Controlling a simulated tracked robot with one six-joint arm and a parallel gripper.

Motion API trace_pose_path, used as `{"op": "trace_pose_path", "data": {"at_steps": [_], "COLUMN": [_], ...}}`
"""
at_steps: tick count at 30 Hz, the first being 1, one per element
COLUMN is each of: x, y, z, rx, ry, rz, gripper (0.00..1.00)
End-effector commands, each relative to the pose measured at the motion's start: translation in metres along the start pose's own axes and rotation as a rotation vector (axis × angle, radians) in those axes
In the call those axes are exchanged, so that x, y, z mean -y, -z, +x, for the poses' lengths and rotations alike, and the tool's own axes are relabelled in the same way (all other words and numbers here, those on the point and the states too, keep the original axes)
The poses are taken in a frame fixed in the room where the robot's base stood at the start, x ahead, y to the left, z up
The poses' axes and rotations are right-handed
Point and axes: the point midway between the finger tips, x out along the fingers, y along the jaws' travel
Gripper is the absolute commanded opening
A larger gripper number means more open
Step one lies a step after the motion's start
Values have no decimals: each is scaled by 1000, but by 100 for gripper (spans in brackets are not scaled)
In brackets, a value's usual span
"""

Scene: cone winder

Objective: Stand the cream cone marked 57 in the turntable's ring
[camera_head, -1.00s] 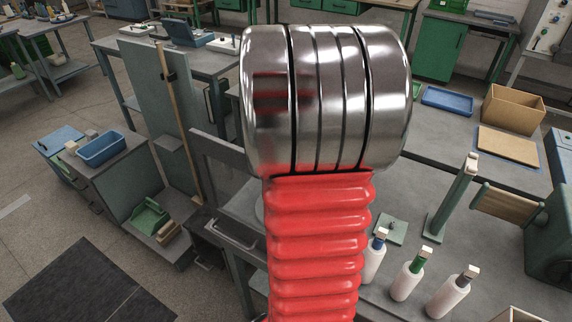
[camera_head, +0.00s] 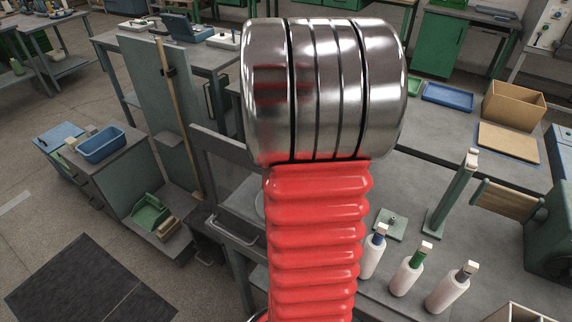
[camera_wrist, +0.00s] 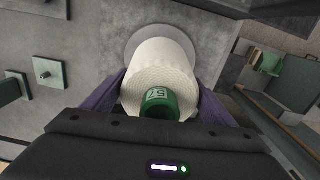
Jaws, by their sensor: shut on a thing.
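The cream cone marked 57 (camera_wrist: 160,62) is a pale wound cone with a green end showing the number, seen nearly end-on in the wrist view. My gripper (camera_wrist: 161,95) is shut on it, with a purple finger on either side. Behind the cone is a light grey round disc (camera_wrist: 134,42), which looks like the turntable. The cone covers most of it, so I cannot see its ring or tell whether the cone touches it.
A cardboard box (camera_head: 514,103) is farther back.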

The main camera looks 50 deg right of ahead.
Motion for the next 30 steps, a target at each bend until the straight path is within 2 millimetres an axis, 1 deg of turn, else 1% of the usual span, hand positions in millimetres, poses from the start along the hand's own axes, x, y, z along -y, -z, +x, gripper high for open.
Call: {"op": "trace_pose_path", "data": {"at_steps": [22, 30], "x": [0, 0], "y": [0, 0], "z": [12, 14], "rx": [0, -1], "ry": [0, 0], "rz": [1, 1], "gripper": [52, 52]}}
